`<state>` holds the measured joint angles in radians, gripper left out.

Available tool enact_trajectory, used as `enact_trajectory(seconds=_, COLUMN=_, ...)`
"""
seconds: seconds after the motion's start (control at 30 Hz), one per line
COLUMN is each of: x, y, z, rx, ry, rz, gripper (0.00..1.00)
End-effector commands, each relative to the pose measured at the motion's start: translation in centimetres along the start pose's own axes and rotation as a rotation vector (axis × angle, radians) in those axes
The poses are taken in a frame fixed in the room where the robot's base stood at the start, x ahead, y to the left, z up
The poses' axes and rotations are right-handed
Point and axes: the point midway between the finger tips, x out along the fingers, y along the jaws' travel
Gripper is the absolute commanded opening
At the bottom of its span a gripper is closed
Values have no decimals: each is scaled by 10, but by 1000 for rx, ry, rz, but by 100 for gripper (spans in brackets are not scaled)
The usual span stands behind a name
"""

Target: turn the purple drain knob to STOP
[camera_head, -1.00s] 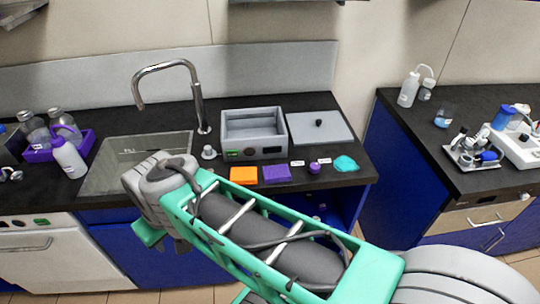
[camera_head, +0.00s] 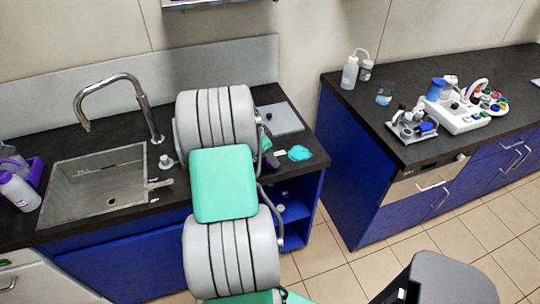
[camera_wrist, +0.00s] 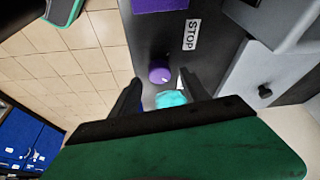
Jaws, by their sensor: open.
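The round purple drain knob (camera_wrist: 160,75) sits on the dark worktop in the wrist view. The white STOP label (camera_wrist: 191,34) lies up and to the right of it. A second, small white label (camera_wrist: 181,84) is partly hidden beside a finger. My gripper (camera_wrist: 160,80) is open, with a dark finger to either side of the knob in the picture. I cannot tell how far above the knob the fingers are; no contact shows.
A teal cloth (camera_wrist: 172,98) lies close to the knob, and a purple cloth (camera_wrist: 158,5) beyond it. A grey box (camera_wrist: 268,18) and a lid with a black handle (camera_wrist: 265,92) stand to the right. The worktop edge and tiled floor (camera_wrist: 75,65) are to the left.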

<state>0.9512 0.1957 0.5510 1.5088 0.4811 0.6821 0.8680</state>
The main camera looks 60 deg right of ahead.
Motion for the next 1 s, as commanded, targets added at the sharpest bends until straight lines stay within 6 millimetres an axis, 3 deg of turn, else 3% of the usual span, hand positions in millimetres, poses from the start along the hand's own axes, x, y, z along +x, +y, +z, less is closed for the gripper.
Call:
enact_trajectory(seconds=0.13, x=14, y=0, z=1, rx=-2, ry=-1, rz=0, gripper=54)
enact_trajectory(seconds=0.37, x=15, y=0, z=1, rx=-2, ry=-1, rz=-2, gripper=54)
enact_trajectory(seconds=1.0, x=15, y=0, z=1, rx=-3, ry=-2, rz=-1, gripper=2)
